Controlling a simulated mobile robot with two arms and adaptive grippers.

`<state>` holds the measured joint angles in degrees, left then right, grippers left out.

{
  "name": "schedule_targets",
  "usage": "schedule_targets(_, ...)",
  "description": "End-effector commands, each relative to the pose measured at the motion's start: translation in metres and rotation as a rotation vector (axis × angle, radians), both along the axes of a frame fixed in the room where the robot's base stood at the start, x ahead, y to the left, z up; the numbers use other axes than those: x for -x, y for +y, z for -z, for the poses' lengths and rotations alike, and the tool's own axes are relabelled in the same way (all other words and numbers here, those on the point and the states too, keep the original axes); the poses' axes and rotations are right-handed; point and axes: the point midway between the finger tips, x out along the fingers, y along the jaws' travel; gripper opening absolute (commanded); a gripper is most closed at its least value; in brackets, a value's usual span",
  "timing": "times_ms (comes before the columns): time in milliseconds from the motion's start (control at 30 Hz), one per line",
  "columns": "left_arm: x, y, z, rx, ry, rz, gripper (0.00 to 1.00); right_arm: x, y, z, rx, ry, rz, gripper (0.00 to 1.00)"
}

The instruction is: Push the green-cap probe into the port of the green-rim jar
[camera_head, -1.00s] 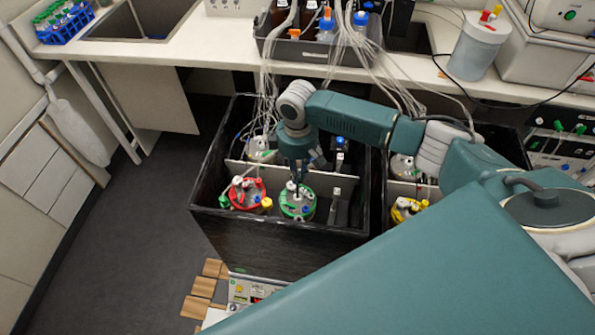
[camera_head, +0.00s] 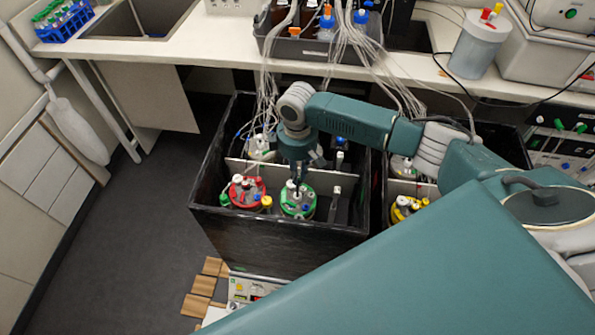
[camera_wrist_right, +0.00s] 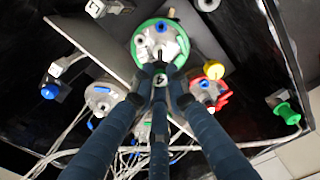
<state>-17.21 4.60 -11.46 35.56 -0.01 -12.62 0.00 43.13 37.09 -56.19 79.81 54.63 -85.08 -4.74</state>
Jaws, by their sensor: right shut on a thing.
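The green-rim jar (camera_head: 309,209) stands in the front of the dark box. In the right wrist view its green rim (camera_wrist_right: 139,36) is at top centre. My right gripper (camera_head: 297,182) points down over this jar; in the right wrist view its fingertips (camera_wrist_right: 160,75) close together at the jar lid's edge. It is shut on a slim thing, taken as the green-cap probe, mostly hidden between the fingers. Whether its tip is inside the port cannot be told. A separate green cap (camera_wrist_right: 287,113) shows near the box wall. My left gripper is not in view.
A red-rim jar (camera_head: 238,195) stands close on the left, with a yellow cap (camera_head: 267,202) between the two jars. A light divider (camera_head: 235,168) crosses the dark box (camera_head: 290,230). Tubes hang behind. A yellow-rim jar (camera_head: 404,210) is in the box to the right.

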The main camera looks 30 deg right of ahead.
Motion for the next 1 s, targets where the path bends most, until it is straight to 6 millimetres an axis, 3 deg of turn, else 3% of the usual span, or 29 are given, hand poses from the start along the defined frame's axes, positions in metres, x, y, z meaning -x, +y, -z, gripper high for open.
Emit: schedule_targets(1000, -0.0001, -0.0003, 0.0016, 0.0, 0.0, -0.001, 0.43, -0.0001, 0.0002, 0.0089, -0.001, -0.001, -0.001, 0.0)
